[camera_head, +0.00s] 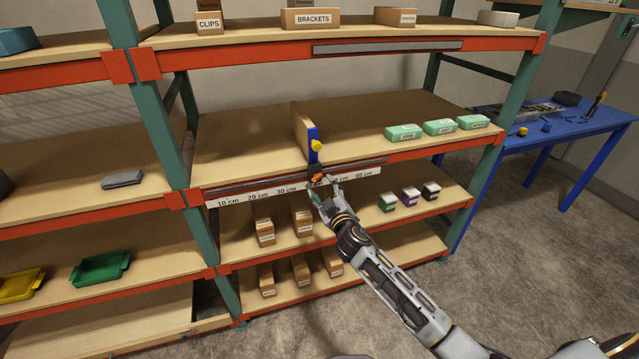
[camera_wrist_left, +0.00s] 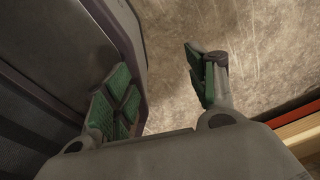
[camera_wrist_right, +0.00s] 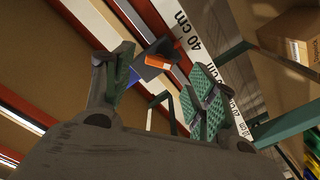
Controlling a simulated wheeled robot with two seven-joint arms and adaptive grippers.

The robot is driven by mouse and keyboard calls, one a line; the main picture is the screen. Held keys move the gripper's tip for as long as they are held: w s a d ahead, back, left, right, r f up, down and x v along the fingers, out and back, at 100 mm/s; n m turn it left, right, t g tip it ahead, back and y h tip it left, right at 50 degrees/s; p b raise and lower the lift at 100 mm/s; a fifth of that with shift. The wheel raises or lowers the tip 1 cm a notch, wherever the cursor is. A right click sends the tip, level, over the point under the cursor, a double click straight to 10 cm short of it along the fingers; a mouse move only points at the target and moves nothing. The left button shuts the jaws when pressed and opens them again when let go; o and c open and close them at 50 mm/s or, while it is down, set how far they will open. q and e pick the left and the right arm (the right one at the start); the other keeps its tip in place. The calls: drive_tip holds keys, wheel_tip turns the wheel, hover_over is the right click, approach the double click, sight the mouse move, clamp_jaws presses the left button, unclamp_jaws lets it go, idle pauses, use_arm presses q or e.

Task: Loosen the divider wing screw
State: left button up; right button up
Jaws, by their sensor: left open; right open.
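The divider (camera_head: 302,132) is an upright wooden board on the middle shelf, with a blue front bracket (camera_head: 313,146) and a yellow knob (camera_head: 316,145). Below it, at the shelf's front rail, is a dark clamp with an orange piece (camera_head: 317,177) that looks like the wing screw. The orange piece (camera_wrist_right: 158,60) also shows in the right wrist view, ahead of and between the fingers. My right gripper (camera_head: 326,189) is open and empty, just below and in front of it, apparently apart. My left gripper (camera_wrist_left: 160,88) is open and empty, away from the shelf.
A white centimetre scale (camera_head: 258,194) runs along the shelf front beside the clamp. Green boxes (camera_head: 440,127) stand right of the divider. Small boxes (camera_head: 409,196) and cartons (camera_head: 301,220) stand on the shelf below. A blue table (camera_head: 545,130) is at the right.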

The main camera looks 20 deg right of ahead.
sight(318, 180)
drive_tip(key=shift+w, duration=1.35)
use_arm(q)
drive_tip(key=shift+w+a+f, duration=0.1)
drive_tip(key=shift+a+f, duration=0.15)
drive_tip(key=shift+a, duration=0.45)
use_arm(e)
drive_tip(key=shift+w+a, duration=0.1)
drive_tip(key=shift+w, duration=0.9)
use_arm(q)
drive_tip(key=shift+w+d, duration=0.15)
drive_tip(key=shift+w, duration=0.05)
use_arm(e)
drive_tip(key=c, duration=1)
use_arm(q)
drive_tip(key=shift+s+d, duration=0.15)
use_arm(e)
drive_tip(key=shift+c, duration=0.2)
use_arm(q)
drive_tip(key=shift+s, duration=0.1)
